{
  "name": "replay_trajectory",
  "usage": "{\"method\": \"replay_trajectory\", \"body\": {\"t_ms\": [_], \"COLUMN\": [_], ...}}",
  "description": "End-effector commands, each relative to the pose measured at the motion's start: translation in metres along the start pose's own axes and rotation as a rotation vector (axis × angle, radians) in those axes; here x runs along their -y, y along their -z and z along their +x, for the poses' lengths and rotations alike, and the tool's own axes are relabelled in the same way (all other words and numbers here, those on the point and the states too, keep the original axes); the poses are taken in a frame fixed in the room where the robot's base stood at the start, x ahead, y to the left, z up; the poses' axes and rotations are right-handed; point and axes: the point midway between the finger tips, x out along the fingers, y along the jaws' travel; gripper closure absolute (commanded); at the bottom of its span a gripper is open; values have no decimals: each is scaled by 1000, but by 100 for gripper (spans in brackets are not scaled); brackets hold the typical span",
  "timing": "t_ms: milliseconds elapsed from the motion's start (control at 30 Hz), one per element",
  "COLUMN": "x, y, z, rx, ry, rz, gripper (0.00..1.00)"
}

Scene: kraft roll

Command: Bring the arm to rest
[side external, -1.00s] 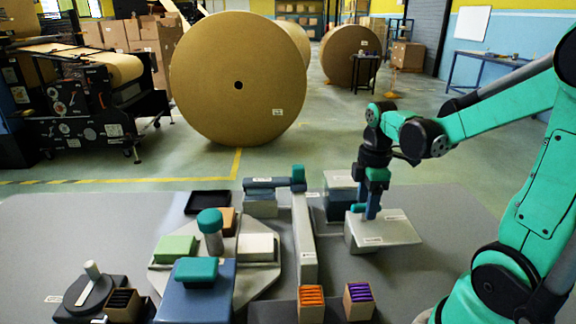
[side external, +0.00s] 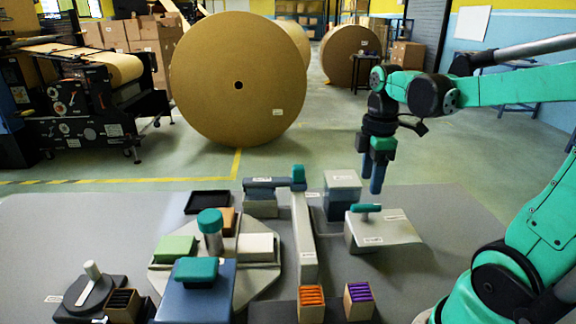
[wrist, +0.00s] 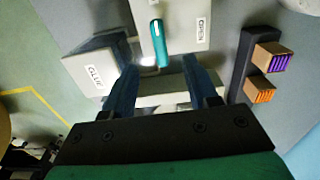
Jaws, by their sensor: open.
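My gripper (side external: 376,188) hangs open and empty above the table in the side external view, fingers pointing down. It is above and apart from a grey box with a sloped top (side external: 385,232) and a teal handle (side external: 366,208). In the wrist view, the two blue fingers of my gripper (wrist: 162,72) are spread with nothing held between them. The teal handle (wrist: 158,45) shows beyond the fingertips, on a pale surface marked OPEN (wrist: 190,18).
A blue-grey box with a pale top (side external: 342,181) stands close behind the handle box. A long grey bar (side external: 303,235), a cart-like platform with blocks (side external: 262,278), and two small bins with orange (side external: 311,296) and purple (side external: 358,293) contents stand left and in front. Large kraft rolls (side external: 240,80) stand behind.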

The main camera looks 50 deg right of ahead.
Motion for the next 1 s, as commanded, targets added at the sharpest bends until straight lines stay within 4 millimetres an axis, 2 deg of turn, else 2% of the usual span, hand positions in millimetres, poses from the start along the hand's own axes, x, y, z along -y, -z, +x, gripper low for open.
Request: {"method": "replay_trajectory", "body": {"t_ms": [133,233,400,533,700,1000], "x": [7,19,46,63,72,72], "y": [16,41,84,106,117,118], "z": [1,2,4,4,4,4], "rx": [-23,-92,-318,-483,-583,-588], "ry": [-64,-161,-272,-272,-248,-246], "rz": [79,219,504,665,764,774], "gripper": [47,47,47,47,47,47]}}
